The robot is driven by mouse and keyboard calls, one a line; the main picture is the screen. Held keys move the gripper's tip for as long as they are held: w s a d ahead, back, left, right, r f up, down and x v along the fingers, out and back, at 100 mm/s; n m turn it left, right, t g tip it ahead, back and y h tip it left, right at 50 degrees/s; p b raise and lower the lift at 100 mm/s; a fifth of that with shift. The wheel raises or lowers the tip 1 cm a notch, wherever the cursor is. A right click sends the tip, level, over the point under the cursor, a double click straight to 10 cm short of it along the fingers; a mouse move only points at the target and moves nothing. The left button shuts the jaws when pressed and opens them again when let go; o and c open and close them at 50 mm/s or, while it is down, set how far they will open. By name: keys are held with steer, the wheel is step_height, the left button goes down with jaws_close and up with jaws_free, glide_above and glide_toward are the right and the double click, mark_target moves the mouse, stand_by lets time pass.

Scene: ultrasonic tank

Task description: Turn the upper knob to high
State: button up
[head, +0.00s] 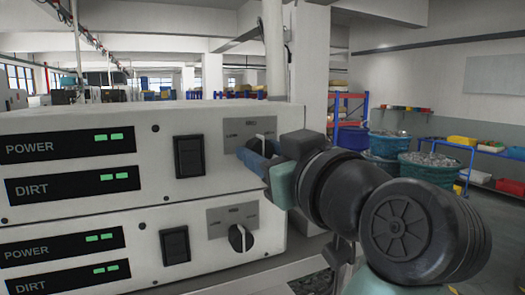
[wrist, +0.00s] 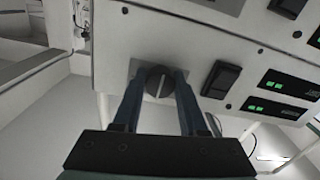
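The upper knob (wrist: 159,82) is dark and round with a pale pointer line. In the wrist view it sits between the two fingers of my gripper (wrist: 160,76), with its line running roughly parallel to them. The fingers lie close along both sides of the knob; I cannot tell whether they press on it. In the head view my gripper (head: 259,158) reaches from the right to the upper panel and hides most of the upper knob. The grey label plate (head: 241,127) around it is partly visible, its markings too small to read.
The white machine (head: 80,212) has two stacked panels. The lower knob (head: 241,238) is just below my gripper. The upper black switch (head: 189,156) and lower black switch (head: 174,245) are to the left, with lit POWER and DIRT displays beyond. Tubs (head: 427,170) stand far back right.

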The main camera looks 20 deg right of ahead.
jaws_close()
steer(key=shift+m, duration=0.4)
steer(key=m+p, duration=0.1)
steer(key=m, duration=0.4)
steer(key=shift+r+m, duration=0.1)
steer(key=shift+m, duration=0.3)
steer(key=m, duration=0.5)
steer(key=shift+p, duration=0.4)
steer(key=shift+m, duration=0.3)
steer(key=o, duration=0.8)
jaws_free()
steer(key=shift+o, duration=0.2)
